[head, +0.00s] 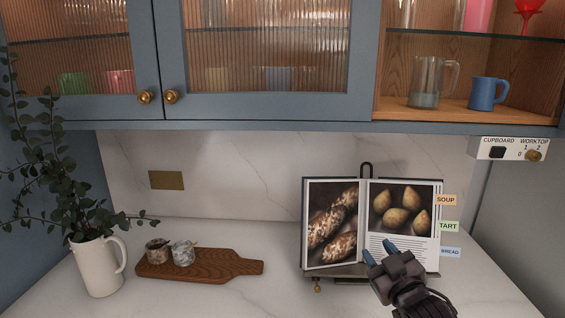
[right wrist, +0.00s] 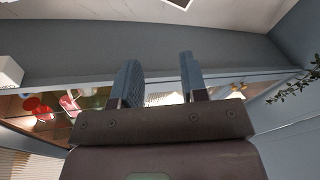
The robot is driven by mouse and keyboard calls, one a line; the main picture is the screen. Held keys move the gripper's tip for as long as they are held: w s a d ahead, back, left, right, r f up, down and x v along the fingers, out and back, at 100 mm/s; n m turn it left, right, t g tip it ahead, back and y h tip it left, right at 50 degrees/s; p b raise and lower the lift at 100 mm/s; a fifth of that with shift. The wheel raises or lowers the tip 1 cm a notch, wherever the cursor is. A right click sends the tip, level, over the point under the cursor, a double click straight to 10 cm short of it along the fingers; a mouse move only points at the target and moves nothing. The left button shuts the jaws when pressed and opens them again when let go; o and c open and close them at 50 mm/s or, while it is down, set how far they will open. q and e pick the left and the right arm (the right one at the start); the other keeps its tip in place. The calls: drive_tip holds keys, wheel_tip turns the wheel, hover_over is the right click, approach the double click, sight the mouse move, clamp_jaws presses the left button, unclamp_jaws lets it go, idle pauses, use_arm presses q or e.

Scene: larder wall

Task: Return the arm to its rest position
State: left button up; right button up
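My right gripper (head: 376,258) is in front of the open cookbook's lower right page in the head view, over the worktop. Its two blue-tipped fingers stand apart with nothing between them; the right wrist view also shows the gripper (right wrist: 160,85) open and empty. The wrist camera looks up toward the cupboards and ceiling. My left gripper is not in the head view. Whether the right gripper touches the cookbook (head: 335,220) cannot be told.
The cookbook stands on a holder with coloured tabs at its right. A wooden board (head: 215,268) with two small pots and a white jug (head: 98,268) with leafy stems stand left. Blue cupboards (head: 265,108) hang above; the right one is open, holding a blue mug (head: 485,94).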

drive_tip(key=s+d+f+m+g+h, duration=0.2)
drive_tip(key=s+d+f+m+g, duration=0.1)
drive_tip(key=s+f, duration=1)
drive_tip(key=s+d+f+m+g+h, duration=0.2)
drive_tip(key=s+d+f+m+g, duration=0.1)
drive_tip(key=s+f, duration=1.1)
wheel_tip(320, 180, down, 3)
drive_tip(key=shift+d+f+g, duration=0.1)
drive_tip(key=shift+d+g, duration=0.3)
drive_tip(key=shift+d, duration=0.25)
drive_tip(key=shift+d, duration=0.1)
